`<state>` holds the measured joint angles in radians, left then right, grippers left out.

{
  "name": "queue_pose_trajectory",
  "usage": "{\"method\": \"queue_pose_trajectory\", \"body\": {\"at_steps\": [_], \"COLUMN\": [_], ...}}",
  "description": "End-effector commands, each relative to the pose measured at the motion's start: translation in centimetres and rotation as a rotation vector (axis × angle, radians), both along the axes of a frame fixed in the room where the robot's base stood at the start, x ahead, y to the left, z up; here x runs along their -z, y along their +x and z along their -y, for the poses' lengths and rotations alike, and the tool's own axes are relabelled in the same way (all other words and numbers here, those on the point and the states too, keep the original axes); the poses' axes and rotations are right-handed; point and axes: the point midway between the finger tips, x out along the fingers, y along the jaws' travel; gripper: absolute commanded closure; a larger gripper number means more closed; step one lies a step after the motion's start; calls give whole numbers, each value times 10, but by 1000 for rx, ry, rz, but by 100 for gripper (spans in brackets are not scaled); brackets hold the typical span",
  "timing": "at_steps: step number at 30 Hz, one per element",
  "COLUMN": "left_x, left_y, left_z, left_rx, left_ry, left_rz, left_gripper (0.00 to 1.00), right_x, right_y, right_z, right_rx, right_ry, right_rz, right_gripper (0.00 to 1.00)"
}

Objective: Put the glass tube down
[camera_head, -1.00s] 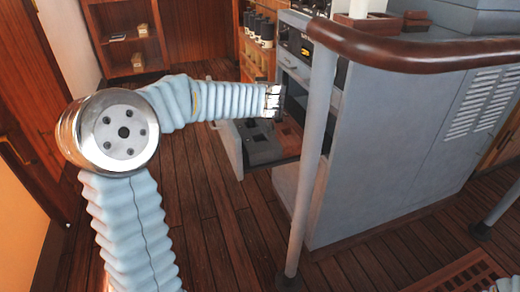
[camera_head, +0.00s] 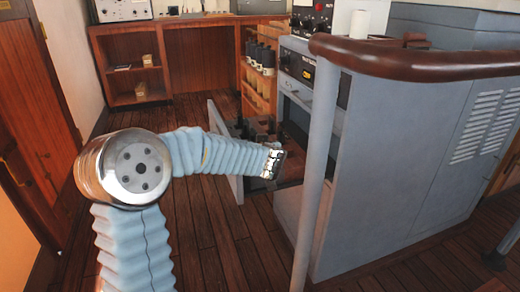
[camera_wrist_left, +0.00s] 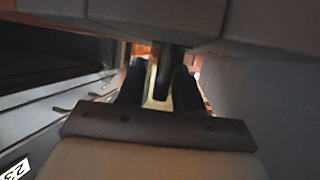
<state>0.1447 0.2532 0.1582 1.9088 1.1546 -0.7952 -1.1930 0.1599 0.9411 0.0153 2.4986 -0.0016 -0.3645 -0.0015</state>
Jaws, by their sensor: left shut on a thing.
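The tube is not clearly seen in the head view, where the gripper is small. My right gripper is not in view.
The grey console (camera_head: 390,170) with its brown handrail (camera_head: 420,62) stands at the right. A grey post (camera_head: 316,170) rises in front of it. Dark items (camera_head: 255,130) show in the drawer. Wooden shelves (camera_head: 130,75) stand behind. The plank floor left of the drawer is clear.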

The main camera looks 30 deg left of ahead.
Motion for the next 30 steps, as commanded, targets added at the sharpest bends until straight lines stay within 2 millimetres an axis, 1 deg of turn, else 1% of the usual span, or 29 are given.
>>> {"method": "queue_pose_trajectory", "body": {"at_steps": [5, 6, 10, 17, 20, 23, 30], "left_x": [3, 2, 2, 2, -2, -8, -29], "left_y": [0, 0, 0, 0, 0, -9, -50], "left_z": [0, 0, 0, 0, 0, 7, 37], "left_rx": [0, 0, 0, -1, 0, 1, 2], "left_ry": [0, -1, 0, 0, 1, 1, 1], "left_rz": [0, 1, 0, 0, 1, 3, 3], "left_gripper": [95, 58, 39, 39, 39, 39, 39], "right_x": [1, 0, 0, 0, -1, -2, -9], "right_y": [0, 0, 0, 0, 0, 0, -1], "right_z": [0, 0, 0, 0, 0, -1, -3], "right_rx": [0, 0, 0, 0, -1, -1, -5], "right_ry": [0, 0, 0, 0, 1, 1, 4], "right_rz": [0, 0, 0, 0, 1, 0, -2], "right_gripper": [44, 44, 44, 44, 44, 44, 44]}}
